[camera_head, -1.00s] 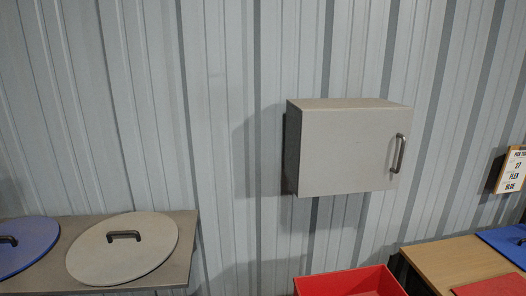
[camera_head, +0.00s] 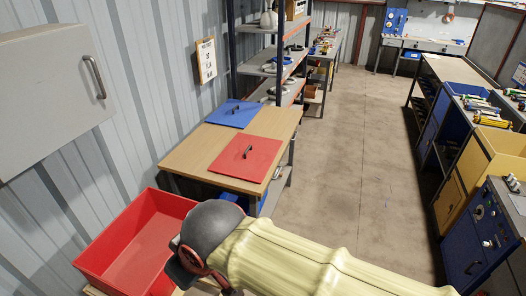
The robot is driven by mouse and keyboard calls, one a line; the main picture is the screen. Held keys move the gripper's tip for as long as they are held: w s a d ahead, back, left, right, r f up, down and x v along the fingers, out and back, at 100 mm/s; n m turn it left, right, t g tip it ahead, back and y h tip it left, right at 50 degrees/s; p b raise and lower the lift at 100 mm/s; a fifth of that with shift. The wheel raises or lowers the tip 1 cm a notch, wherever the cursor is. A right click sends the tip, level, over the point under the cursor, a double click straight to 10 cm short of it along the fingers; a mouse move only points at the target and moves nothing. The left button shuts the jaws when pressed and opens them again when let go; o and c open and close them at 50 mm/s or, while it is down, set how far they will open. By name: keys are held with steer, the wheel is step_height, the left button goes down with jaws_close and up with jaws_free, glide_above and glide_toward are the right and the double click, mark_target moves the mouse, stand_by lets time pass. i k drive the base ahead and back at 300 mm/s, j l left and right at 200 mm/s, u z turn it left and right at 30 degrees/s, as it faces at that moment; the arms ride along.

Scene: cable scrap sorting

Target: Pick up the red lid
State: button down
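The red lid (camera_head: 246,160) is a flat square plate with a dark bar handle (camera_head: 247,152) on top. It lies on the near part of the wooden table (camera_head: 190,158), close to its right edge. My arm, in a pale yellow cover with a grey rounded joint, crosses the bottom of the view. A dark part with a reddish-brown ring shows at its left end, above the red bin's right side in the picture. The fingers of my gripper cannot be made out there. My arm is apart from the lid, nearer the camera.
A blue square lid (camera_head: 235,114) lies behind the red one. An open red bin (camera_head: 107,262) stands at lower left. A grey wall cabinet (camera_head: 50,90) is at upper left. Shelves (camera_head: 268,70) stand beyond the table. The floor (camera_head: 345,160) to the right is clear, with workbenches beyond it.

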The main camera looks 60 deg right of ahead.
mark_target(248, 157)
steer(key=z, duration=1.6)
steer(key=i+l+u, duration=0.3)
steer(key=i+l, duration=0.2)
steer(key=i, duration=0.2)
steer(key=i+l+u, duration=0.35)
steer(key=i+l, duration=0.3)
steer(key=i+l+u, duration=0.3)
steer(key=i+l, duration=0.25)
steer(key=l, duration=0.3)
